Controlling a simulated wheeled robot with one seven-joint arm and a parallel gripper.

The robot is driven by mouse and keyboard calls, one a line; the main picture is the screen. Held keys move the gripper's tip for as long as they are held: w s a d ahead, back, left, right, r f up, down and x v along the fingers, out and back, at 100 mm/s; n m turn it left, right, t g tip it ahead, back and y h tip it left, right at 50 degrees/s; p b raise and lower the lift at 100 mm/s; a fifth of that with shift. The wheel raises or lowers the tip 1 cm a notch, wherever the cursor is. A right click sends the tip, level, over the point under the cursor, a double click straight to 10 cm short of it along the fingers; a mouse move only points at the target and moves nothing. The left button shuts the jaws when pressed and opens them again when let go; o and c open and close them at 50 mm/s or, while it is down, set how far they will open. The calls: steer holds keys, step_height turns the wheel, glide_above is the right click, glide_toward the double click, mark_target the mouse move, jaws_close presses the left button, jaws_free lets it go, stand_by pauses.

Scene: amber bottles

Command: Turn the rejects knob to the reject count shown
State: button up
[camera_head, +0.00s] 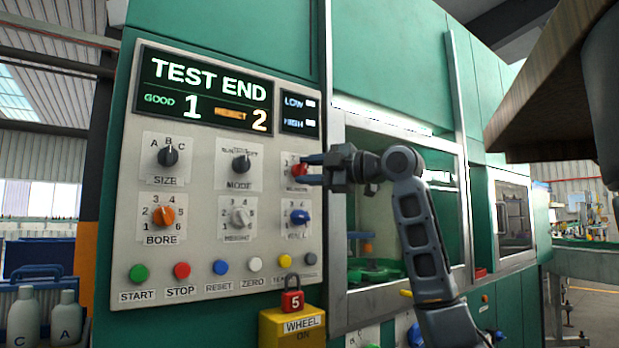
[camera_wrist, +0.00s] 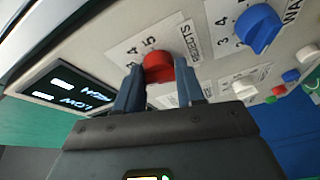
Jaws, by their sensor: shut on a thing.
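The panel's display (camera_head: 206,88) reads TEST END, GOOD 1 and REJECT 2. The red rejects knob (camera_head: 298,170) is at the panel's right edge, partly covered by my gripper (camera_head: 311,171). In the wrist view the red knob (camera_wrist: 158,67) sits between the two blue fingers of my gripper (camera_wrist: 160,82), which is shut on it. The word REJECTS is printed beside the knob, and the numerals 4 and 5 show at its edge.
A blue knob (camera_head: 299,217) is just below the red one and shows in the wrist view (camera_wrist: 258,28). White height (camera_head: 239,217), orange bore (camera_head: 163,216) and black mode (camera_head: 241,163) knobs are to the left. Buttons and a red padlock (camera_head: 292,300) are below.

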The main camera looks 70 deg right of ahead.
steer(key=shift+r+n+g, duration=0.2)
steer(key=shift+n+g, duration=0.45)
steer(key=shift+n, duration=0.9)
steer(key=shift+r+n+g, duration=0.15)
steer(key=shift+n+g, duration=0.5)
steer(key=shift+n, duration=0.9)
steer(key=o, duration=1)
steer(key=shift+v, duration=3.85)
steer(key=shift+a, duration=0.1)
